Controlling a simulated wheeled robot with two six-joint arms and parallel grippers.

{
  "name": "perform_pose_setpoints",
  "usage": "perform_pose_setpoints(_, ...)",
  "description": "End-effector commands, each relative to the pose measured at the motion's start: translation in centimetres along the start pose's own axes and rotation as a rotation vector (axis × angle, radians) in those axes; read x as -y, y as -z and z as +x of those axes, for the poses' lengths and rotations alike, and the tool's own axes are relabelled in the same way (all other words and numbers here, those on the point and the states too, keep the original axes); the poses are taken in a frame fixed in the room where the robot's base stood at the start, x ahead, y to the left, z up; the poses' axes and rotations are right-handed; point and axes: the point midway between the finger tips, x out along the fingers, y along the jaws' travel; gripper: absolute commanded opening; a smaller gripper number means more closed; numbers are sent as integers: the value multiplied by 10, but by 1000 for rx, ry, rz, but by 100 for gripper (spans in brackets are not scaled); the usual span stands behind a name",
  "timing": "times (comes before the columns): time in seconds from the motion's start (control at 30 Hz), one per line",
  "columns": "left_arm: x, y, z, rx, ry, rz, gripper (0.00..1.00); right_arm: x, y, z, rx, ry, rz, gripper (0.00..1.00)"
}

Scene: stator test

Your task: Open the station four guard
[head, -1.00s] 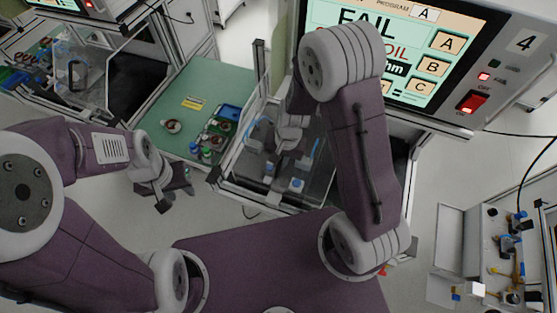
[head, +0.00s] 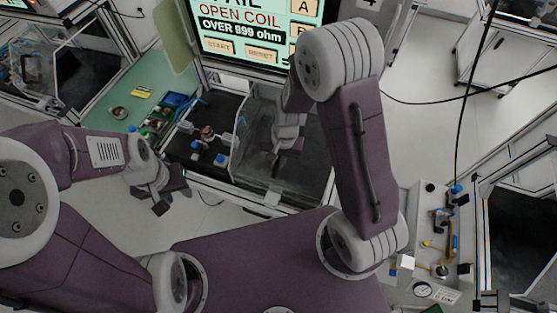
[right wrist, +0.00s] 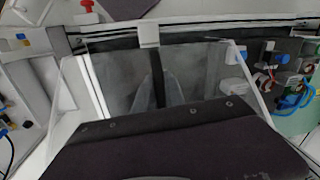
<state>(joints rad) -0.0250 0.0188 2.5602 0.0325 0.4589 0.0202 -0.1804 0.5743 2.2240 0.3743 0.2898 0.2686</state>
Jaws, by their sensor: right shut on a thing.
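The station four guard (head: 252,160) is a clear box at the right part of the station's dark bay. The test fixture (head: 207,135), with blue and white parts, stands uncovered to its left. My right gripper (head: 285,146) is shut at the guard's front, on its handle; the head view partly hides the grip behind my wrist. In the right wrist view the guard (right wrist: 118,75) spreads around a dark upright handle (right wrist: 158,78) between my fingers. My left gripper (head: 172,194) hangs empty in front of the bench, fingers apart.
The station screen (head: 255,32) reads OPEN COIL. A green bench top (head: 110,90) with small parts lies left of the bay. Another unit with fittings (head: 440,230) stands at the right, and a black cable hangs near it. Floor shows between them.

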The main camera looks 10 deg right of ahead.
Motion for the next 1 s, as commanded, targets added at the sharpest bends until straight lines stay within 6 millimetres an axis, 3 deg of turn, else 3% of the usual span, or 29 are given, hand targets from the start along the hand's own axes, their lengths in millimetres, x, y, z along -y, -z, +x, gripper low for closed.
perform_pose_setpoints(0.37,0,0,-1,0,0,0,36,2,3,-2,-10,6,1,0)
perform_pose_setpoints(0.4,0,0,-1,0,0,0,36,2,3,-2,-10,6,1,19)
perform_pose_setpoints(0.43,0,0,-1,0,0,0,36,2,3,-2,-10,6,1,22)
perform_pose_setpoints(0.73,0,0,0,0,0,0,36,1,2,-2,-5,3,1,22)
perform_pose_setpoints(1.0,0,0,0,0,0,0,36,2,3,-38,-10,8,1,22)
